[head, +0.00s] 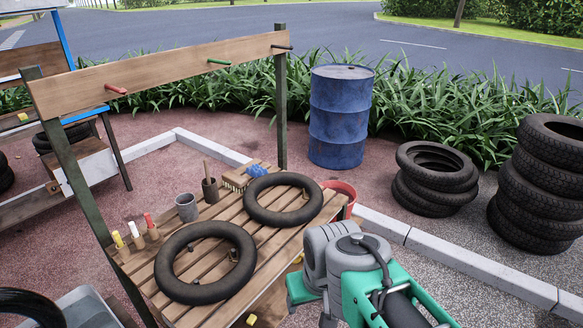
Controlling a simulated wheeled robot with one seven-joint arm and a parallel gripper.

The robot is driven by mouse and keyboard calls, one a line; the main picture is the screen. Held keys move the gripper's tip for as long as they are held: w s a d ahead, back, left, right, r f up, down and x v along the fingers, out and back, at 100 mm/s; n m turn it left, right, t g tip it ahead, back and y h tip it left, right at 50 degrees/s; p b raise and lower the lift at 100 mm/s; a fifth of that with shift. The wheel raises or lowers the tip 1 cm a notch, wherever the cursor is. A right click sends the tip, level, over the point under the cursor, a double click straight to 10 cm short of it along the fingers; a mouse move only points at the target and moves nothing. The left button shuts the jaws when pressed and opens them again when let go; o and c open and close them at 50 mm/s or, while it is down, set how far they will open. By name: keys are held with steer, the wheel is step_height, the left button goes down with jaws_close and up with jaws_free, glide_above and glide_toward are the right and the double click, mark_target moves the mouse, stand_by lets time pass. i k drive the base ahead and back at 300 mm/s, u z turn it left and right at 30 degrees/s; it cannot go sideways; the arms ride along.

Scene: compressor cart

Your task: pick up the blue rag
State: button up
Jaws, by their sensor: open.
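A small crumpled blue cloth, which looks like the blue rag (256,170), lies near the back right part of the slatted wooden table (207,222). It is just behind a black inner tube (250,207) and beside a wooden brush (236,181) with pale bristles. I cannot tell whether it touches the brush or rests partly on it. My arm's grey and green links are at the lower right, in front of the table's right end. My gripper does not show in this view.
A second inner tube (167,276) lies at the table's front left. A grey cup (187,207), a dark cup (210,190) with a handle in it, and several markers stand behind. A pegged board (170,70) spans above the table. A blue drum (339,117) and tyre stacks stand beyond.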

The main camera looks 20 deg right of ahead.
mark_target(255, 170)
steer(key=z, duration=1.45)
steer(key=i, duration=2)
steer(key=u, duration=0.3)
